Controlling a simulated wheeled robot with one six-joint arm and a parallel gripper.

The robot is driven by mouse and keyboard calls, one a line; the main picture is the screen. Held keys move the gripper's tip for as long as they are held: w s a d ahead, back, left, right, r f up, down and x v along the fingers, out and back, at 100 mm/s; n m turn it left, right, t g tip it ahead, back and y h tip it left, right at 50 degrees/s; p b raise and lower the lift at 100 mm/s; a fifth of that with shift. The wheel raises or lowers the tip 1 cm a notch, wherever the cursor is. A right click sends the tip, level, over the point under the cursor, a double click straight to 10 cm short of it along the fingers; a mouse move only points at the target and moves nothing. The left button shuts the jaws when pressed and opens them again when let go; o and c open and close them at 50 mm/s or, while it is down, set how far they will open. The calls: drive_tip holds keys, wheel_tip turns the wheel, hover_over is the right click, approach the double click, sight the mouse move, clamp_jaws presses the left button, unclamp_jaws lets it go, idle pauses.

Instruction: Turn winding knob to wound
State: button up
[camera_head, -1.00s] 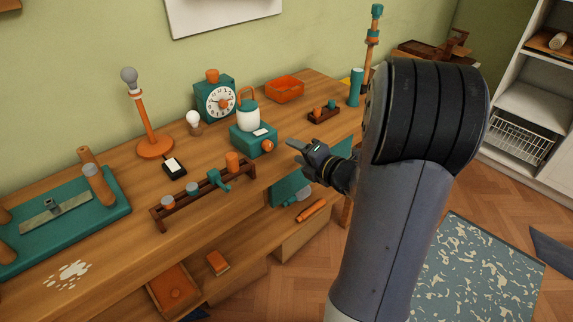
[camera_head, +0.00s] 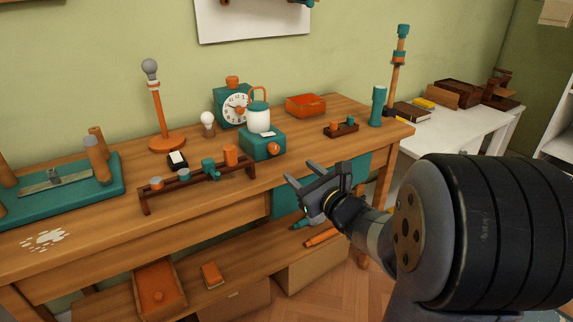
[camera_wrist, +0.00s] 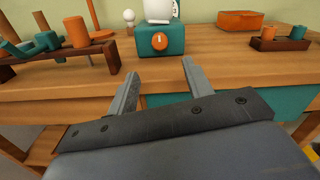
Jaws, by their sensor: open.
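The winding knob looks to be the orange round knob (camera_head: 274,149) on the front of a teal box (camera_head: 262,143) on the wooden bench. A white lantern-like jar with an orange handle (camera_head: 259,117) stands on the box. In the wrist view the orange knob (camera_wrist: 159,41) has a pale mark on its face and sits ahead of my gripper, beyond the fingertips. My gripper (camera_head: 315,172) is open and empty, in front of the bench edge and apart from the knob. Its two fingers also show in the wrist view (camera_wrist: 160,75).
A teal clock (camera_head: 234,104) stands behind the box. A dark rack with pegs (camera_head: 200,183) lies to the left, near the front edge. A small peg tray (camera_head: 341,129) and a teal cylinder (camera_head: 377,106) stand to the right. The bench front before the knob is clear.

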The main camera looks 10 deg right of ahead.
sight(276, 151)
drive_tip(key=x, duration=1)
drive_tip(key=shift+w+a, duration=0.1)
drive_tip(key=shift+w, duration=0.25)
drive_tip(key=c, duration=1)
drive_tip(key=shift+f+b, duration=0.1)
drive_tip(key=shift+b, duration=0.35)
